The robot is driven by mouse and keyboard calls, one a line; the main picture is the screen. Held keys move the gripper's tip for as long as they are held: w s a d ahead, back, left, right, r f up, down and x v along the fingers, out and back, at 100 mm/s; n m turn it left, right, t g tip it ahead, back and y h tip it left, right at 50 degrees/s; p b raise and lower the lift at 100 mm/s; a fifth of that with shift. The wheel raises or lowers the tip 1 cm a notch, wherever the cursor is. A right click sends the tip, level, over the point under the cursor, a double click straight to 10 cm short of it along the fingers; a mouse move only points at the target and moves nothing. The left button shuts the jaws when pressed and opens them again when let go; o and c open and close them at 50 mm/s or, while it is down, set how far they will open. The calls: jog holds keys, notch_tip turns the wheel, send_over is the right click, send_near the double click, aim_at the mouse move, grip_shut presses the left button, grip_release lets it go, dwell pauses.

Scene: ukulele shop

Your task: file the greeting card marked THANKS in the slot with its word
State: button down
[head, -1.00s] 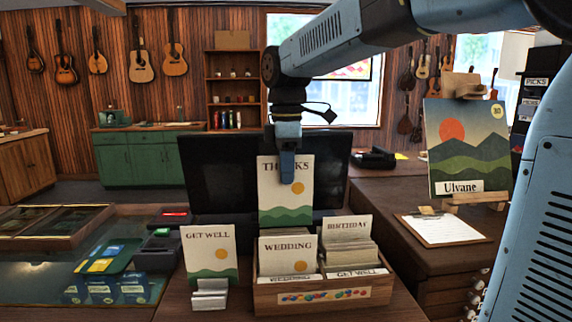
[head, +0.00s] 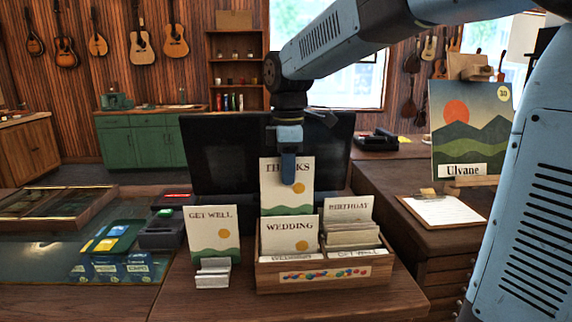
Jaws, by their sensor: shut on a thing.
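The THANKS card (head: 273,196) is cream with a sun and green hills. My gripper (head: 288,172) is shut on its top edge and covers part of the word. The card is upright above the back of the wooden card box (head: 322,284), its lower edge hidden behind the WEDDING card (head: 289,231). Low front labels at the box read GET WELL at right and a partly hidden word at left. I cannot tell whether the THANKS card touches the box.
A GET WELL card (head: 212,232) stands in a small white holder (head: 213,273) left of the box. A dark monitor (head: 215,150) is behind the card. A clipboard (head: 443,208) and the Ulvane picture (head: 468,128) are at right.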

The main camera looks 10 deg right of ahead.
aim_at(288, 207)
jog(key=shift+f, duration=4.55)
jog(key=c, duration=1.1)
grip_release()
jog(key=shift+c, duration=0.2)
notch_tip(288, 207, up, 14)
jog(key=shift+f, duration=0.2)
